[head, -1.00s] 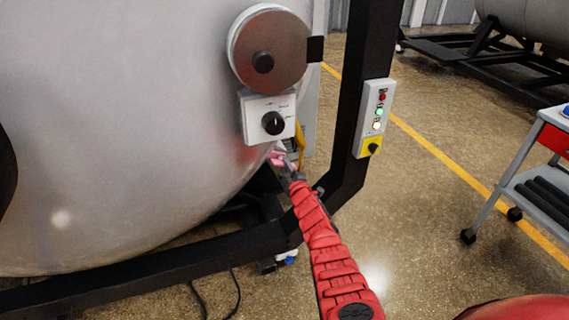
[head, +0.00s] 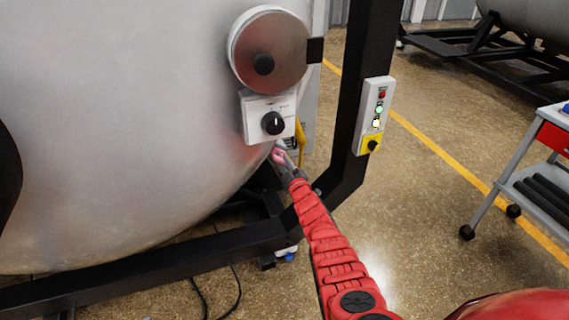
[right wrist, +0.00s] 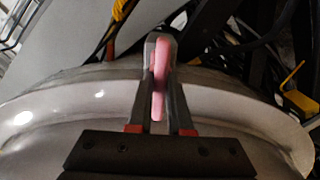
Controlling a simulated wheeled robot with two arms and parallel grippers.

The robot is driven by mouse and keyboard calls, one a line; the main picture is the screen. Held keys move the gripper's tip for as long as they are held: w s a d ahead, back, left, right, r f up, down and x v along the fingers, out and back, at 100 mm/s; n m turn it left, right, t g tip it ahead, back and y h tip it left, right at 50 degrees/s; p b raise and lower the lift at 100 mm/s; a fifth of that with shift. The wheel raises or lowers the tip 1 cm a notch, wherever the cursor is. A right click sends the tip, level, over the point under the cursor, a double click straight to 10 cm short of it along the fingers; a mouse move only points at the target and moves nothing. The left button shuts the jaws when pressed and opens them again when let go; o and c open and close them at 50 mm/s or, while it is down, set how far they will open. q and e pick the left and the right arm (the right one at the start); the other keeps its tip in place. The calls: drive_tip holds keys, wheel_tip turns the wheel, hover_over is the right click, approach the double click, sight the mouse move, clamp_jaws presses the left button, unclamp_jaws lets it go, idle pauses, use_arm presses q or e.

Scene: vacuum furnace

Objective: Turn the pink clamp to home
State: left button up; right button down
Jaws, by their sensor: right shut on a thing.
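The pink clamp (right wrist: 159,75) shows in the right wrist view between the two fingers of my right gripper (right wrist: 160,100). The fingers are shut on it, one on each side. In the head view the pink clamp (head: 278,155) is small, at the lower right edge of the furnace shell, below the dial box. My right gripper (head: 290,166) reaches it there, and its fingertips are partly hidden. My left gripper is in neither view.
The grey furnace shell (head: 120,120) fills the left. A dial box (head: 257,110) sits just above the gripper. A black frame post (head: 362,70) with a button panel (head: 376,105) stands to the right. A cart (head: 540,190) is at far right, with open floor between.

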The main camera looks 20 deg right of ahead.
drive_tip(key=c, duration=0.8)
unclamp_jaws()
drive_tip(key=shift+c, duration=0.2)
drive_tip(key=shift+s+p, duration=0.45)
drive_tip(key=shift+p, duration=0.1)
drive_tip(key=s+p, duration=0.4)
drive_tip(key=s, duration=1.2)
drive_tip(key=shift+s+d, duration=0.25)
drive_tip(key=shift+d, duration=0.1)
